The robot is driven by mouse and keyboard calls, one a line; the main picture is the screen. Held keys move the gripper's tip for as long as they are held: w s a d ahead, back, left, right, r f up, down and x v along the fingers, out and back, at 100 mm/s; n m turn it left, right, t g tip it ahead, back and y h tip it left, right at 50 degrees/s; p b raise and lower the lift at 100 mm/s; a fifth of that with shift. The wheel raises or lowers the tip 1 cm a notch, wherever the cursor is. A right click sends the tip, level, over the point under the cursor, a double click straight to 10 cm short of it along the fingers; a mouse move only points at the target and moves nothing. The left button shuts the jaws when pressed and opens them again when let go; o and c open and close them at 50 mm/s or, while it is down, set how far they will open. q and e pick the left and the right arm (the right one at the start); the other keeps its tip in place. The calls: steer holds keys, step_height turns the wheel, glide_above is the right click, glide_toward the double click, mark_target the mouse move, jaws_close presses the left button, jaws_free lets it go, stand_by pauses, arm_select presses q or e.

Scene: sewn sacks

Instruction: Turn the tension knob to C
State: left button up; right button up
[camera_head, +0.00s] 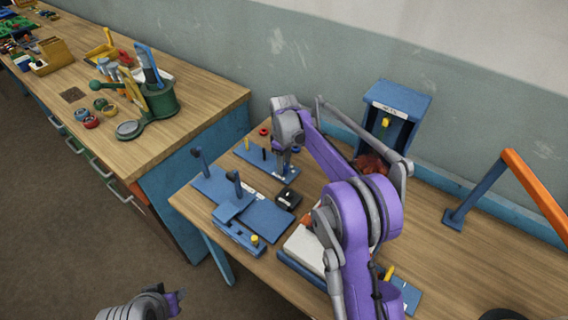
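A small black block with a pale mark on top (288,198) sits on the table at the right end of a blue fixture. It may be the tension knob, but it is too small to read any letter or pointer. My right gripper (284,166) points down just above and behind this block, over a blue plate with pegs (256,158). Its fingers are small and grey, and I cannot tell whether they are apart or closed. My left gripper (178,300) is low at the bottom edge, over the floor and away from the table. Its fingers are unclear.
My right arm hides part of a white pad (305,250) and a reddish-brown item (373,163). A blue fixture with upright posts (240,208) stands left of the block. A blue box (396,108) stands behind; an orange bar (533,188) rises right.

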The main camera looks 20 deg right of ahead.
jaws_close()
steer(key=shift+m, duration=0.4)
steer(key=m, duration=0.3)
steer(key=shift+m+b, duration=0.4)
steer(key=shift+m, duration=1.6)
steer(key=o, duration=0.5)
jaws_free()
steer(key=shift+o, duration=0.2)
steer(key=shift+r, duration=0.15)
